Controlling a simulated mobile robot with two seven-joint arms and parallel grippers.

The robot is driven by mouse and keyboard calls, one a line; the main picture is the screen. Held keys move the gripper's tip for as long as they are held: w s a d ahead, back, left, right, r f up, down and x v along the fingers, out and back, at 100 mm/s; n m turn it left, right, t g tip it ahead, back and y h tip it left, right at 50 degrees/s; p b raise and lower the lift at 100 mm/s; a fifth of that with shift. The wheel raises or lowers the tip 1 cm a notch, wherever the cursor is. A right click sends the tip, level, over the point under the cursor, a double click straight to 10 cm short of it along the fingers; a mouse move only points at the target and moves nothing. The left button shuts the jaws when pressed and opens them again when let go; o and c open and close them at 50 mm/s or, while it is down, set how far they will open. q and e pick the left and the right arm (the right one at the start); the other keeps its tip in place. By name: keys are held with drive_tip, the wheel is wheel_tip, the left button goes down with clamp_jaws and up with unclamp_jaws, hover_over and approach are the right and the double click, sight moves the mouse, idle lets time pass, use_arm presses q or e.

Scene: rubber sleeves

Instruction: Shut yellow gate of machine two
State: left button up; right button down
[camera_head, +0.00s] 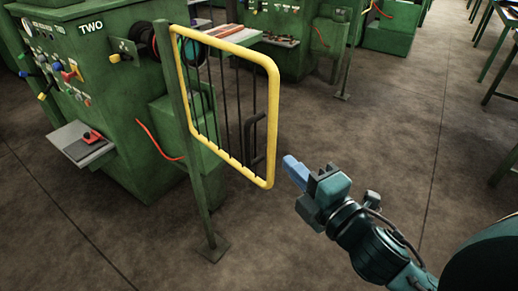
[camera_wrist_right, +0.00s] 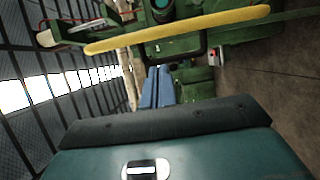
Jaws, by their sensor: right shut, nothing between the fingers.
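The yellow gate (camera_head: 273,120) hangs on a green post (camera_head: 188,130) beside the green machine marked TWO (camera_head: 70,60). It stands swung out from the machine, with dark bars and a dark handle (camera_head: 251,140) near its free edge. My right gripper (camera_head: 292,168) is shut and empty, its blue fingertips just right of the gate's lower free corner. In the right wrist view the yellow gate frame (camera_wrist_right: 180,30) crosses above the blue fingers (camera_wrist_right: 157,88). I cannot tell if they touch it. My left gripper is not in view.
A grey shelf (camera_head: 70,135) with a red item sticks out from the machine. A second green post (camera_head: 345,60) stands farther back. More green machines (camera_head: 280,30) fill the back. The brown floor (camera_head: 420,130) on the right is clear.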

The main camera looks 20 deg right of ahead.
sight(267, 140)
drive_tip(key=p+x, duration=0.1)
drive_tip(key=x, duration=0.8)
drive_tip(key=shift+w+a, duration=0.1)
drive_tip(key=shift+w, duration=0.2)
